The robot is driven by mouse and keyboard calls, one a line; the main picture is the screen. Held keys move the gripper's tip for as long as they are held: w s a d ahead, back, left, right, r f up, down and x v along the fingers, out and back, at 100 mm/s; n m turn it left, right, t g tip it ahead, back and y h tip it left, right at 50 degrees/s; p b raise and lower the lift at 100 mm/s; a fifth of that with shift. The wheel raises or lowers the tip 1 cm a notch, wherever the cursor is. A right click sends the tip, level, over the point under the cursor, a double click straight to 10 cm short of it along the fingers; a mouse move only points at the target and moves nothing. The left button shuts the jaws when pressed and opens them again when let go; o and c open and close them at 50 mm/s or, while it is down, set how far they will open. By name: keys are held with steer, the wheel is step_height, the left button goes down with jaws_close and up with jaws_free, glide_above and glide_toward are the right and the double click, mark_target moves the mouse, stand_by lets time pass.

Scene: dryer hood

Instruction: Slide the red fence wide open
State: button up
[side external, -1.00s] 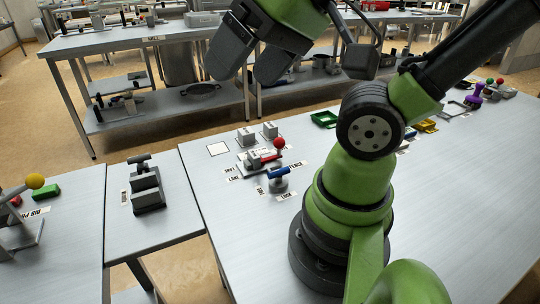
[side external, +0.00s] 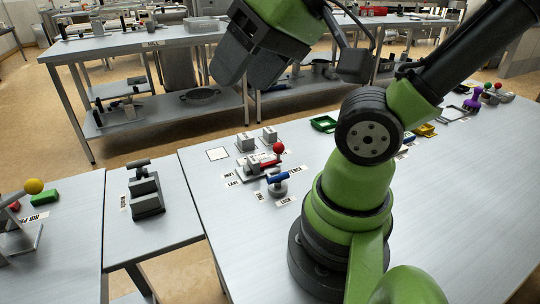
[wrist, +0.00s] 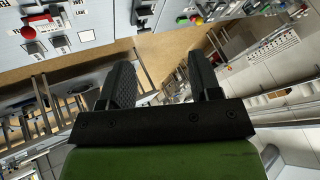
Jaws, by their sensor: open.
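The red fence (side external: 270,161) is a small red bar with a red ball knob (side external: 279,148) standing at its right end, on a grey fixture (side external: 255,168) on the table. The red knob also shows at the upper left of the wrist view (wrist: 28,33). A blue-handled lock lever (side external: 278,178) stands just in front of the fence. My gripper (side external: 243,74) is open and empty, high above and away from the fence, near the top of the side view. In the wrist view its two fingers (wrist: 158,62) stand apart with nothing between them.
Two grey blocks (side external: 257,138) stand behind the fixture. A dark stepped device (side external: 146,190) sits on the smaller table at left. Green (side external: 323,124) and yellow (side external: 424,130) trays lie to the right. The table front is clear.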

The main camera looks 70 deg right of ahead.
steer(key=w+d+f+m+g+h, duration=0.2)
steer(key=w+d+m+g, duration=0.1)
steer(key=w+d+m, duration=0.45)
steer(key=m+g+y, duration=0.1)
steer(key=m+g, duration=0.5)
steer(key=m, duration=0.7)
glide_toward(278, 144)
steer(key=f, duration=0.3)
steer(key=s+f, duration=0.1)
steer(key=f, duration=0.6)
steer(key=shift+s+a+f, duration=0.1)
steer(key=shift+s, duration=0.15)
